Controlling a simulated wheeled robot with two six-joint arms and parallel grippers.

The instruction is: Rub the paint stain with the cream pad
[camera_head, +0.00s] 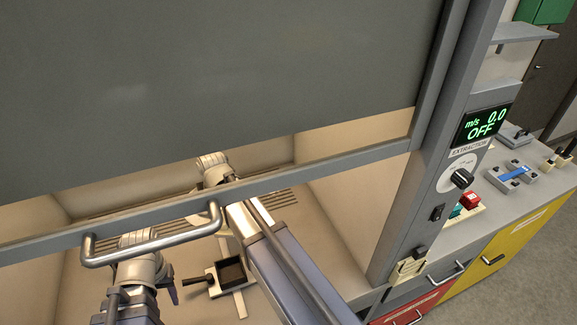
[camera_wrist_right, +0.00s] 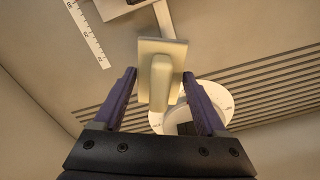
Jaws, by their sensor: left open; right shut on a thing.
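In the right wrist view, the cream pad (camera_wrist_right: 176,52), a flat block with a raised grip, sits between the purple fingers of my right gripper (camera_wrist_right: 160,76), which is shut on it. The pad hides part of the surface beyond it. In the head view the right gripper and pad are hidden behind the sash frame and my arm. I cannot make out the paint stain in either view.
The hood's grey sash (camera_head: 220,90), with its metal handle (camera_head: 150,236), crosses the head view. A pale tray with a dark inside (camera_head: 231,271) stands on the hood floor, a dark-handled tool beside it. A ruler (camera_wrist_right: 88,34) and a white round object (camera_wrist_right: 214,97) show in the wrist view.

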